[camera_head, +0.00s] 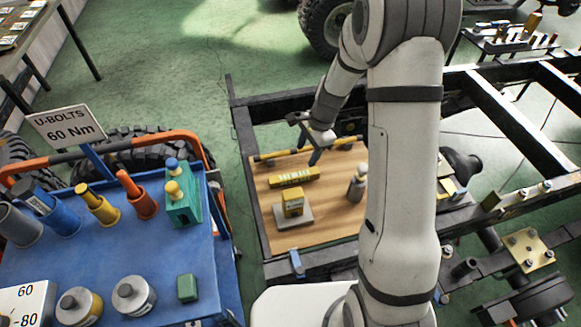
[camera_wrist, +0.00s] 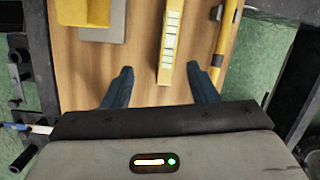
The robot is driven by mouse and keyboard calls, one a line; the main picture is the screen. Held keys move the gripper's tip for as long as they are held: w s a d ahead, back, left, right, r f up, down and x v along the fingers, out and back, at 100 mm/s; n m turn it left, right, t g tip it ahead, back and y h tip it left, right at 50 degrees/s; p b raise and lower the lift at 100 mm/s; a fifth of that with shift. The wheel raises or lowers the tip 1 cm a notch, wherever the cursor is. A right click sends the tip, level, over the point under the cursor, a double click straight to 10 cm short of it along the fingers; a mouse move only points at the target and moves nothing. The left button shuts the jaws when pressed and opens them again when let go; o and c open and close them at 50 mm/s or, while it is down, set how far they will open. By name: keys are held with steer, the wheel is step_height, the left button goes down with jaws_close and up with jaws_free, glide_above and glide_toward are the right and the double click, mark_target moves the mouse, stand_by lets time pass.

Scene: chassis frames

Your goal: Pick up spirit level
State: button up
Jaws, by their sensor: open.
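The spirit level appears to be the short yellow bar (camera_head: 293,176) with a row of pale markings, lying flat on a wooden board (camera_head: 335,212). In the wrist view the yellow bar (camera_wrist: 171,45) runs from the top edge down between my fingers, nearer the right one. My gripper (camera_head: 306,139) is open and empty above the board's far part. In the wrist view my gripper (camera_wrist: 160,69) has its dark fingers spread on either side of the bar's near end. I cannot tell the height gap, but no contact shows.
A yellow-and-black rod (camera_wrist: 228,40) lies close beside the bar. A yellow block on a grey plate (camera_head: 292,205) and a grey bottle-like object (camera_head: 357,184) stand on the board. Dark frame rails (camera_head: 248,160) edge it. A blue tool cart (camera_head: 150,255) stands at left.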

mark_target(295, 175)
steer(key=f, duration=0.2)
steer(key=w+f+m, duration=0.1)
steer(key=f, duration=0.1)
steer(key=a+f+m, duration=0.1)
steer(key=shift+w+a+f+p, duration=0.1)
steer(key=shift+w+f+p, duration=0.2)
steer(key=shift+w+f, duration=0.1)
steer(key=p+x, duration=0.1)
steer(key=x, duration=0.6)
steer(key=shift+s+a+f, duration=0.1)
steer(key=shift+a+f, duration=0.05)
steer(key=shift+f, duration=0.05)
steer(key=shift+c, duration=0.3)
jaws_close()
